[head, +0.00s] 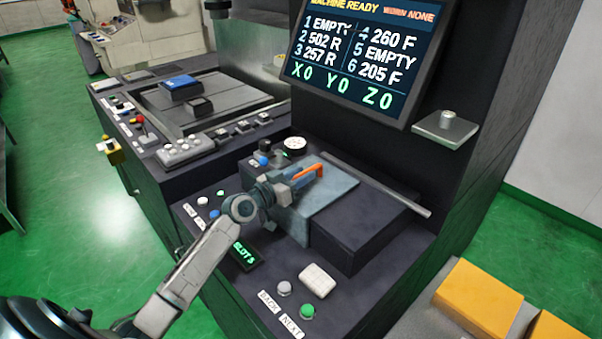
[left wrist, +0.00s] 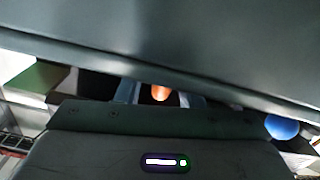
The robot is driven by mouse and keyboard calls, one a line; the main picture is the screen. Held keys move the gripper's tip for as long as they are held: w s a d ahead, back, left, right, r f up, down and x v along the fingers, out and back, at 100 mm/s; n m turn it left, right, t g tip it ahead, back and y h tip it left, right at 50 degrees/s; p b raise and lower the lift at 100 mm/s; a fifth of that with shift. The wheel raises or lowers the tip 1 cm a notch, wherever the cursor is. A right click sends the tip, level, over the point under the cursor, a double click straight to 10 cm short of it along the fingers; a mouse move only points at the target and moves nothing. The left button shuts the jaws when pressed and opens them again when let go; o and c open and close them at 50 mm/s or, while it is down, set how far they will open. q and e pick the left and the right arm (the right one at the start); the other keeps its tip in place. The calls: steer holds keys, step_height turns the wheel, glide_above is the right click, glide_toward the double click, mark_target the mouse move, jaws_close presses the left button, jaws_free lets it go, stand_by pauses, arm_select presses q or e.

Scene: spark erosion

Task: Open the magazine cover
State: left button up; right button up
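The magazine cover (head: 328,203) is a blue-grey panel lying over the left part of a dark box (head: 368,228) on the machine's console. An orange handle (head: 309,172) shows at its upper left. My left gripper (head: 293,182) is at this handle, coming from the left. In the left wrist view the orange handle (left wrist: 160,92) shows between two fingers, with dark gaps at both sides, so the gripper looks open around or just in front of it. A large grey-green surface fills the top of that view and hides the rest. My right gripper is not in view.
A screen (head: 362,50) reading MACHINE READY stands behind the box. A grey rod (head: 375,186) runs along the box's back. Console buttons, a dial (head: 295,144) and a small SLOT display (head: 244,255) surround it. A blue knob (left wrist: 281,127) is close to the gripper. Yellow blocks (head: 478,296) lie front right.

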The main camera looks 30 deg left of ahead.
mark_target(326, 204)
arm_select(q)
steer(key=shift+w+d, duration=0.1)
steer(key=shift+w, duration=0.15)
jaws_close()
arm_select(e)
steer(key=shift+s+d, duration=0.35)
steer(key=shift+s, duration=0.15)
arm_select(q)
steer(key=shift+s, duration=0.1)
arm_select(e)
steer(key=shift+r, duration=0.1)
